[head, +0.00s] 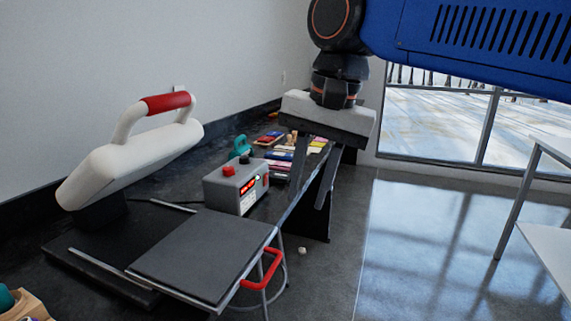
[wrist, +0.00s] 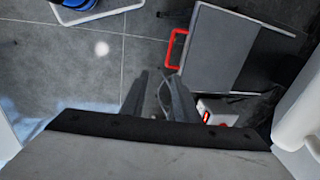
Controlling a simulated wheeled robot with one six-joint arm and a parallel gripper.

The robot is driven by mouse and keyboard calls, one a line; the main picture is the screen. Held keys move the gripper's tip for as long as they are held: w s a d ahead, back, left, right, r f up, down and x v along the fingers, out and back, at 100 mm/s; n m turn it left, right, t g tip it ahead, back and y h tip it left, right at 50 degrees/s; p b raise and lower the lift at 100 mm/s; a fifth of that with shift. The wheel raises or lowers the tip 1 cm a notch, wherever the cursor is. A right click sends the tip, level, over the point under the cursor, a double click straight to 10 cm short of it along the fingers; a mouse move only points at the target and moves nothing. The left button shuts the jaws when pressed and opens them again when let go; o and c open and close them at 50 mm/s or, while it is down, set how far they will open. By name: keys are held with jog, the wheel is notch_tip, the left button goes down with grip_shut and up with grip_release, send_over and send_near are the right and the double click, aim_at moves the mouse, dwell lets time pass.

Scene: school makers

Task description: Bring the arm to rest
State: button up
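My gripper (head: 313,175) hangs from my arm in the upper middle of the head view, fingers pointing down. It is in the air near the right edge of the dark workbench (head: 165,208), beyond the heat press. In the wrist view, my gripper (wrist: 158,92) shows two dark fingers with a gap between them and nothing held. It looks open and empty.
A heat press has its white upper part (head: 125,165) raised and its grey lower plate (head: 205,255) pulled out, with a red handle (head: 262,270). A grey control box (head: 235,187) stands behind. Floor (head: 400,240) at right is clear up to a white table (head: 545,235).

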jog(key=s+d+f+n+t+h, duration=0.1)
jog(key=s+d+f+n, duration=0.1)
jog(key=d+f, duration=1)
jog(key=s+d+f+n+t+h, duration=0.1)
jog(key=s+d+f, duration=0.3)
jog(key=d+f, duration=0.8)
notch_tip(320, 180, down, 2)
jog(key=shift+s+d+n+t, duration=0.15)
jog(key=shift+s+n+t, duration=0.3)
jog(key=shift+t, duration=0.35)
jog(key=shift+o, duration=0.6)
jog(key=shift+w, duration=0.1)
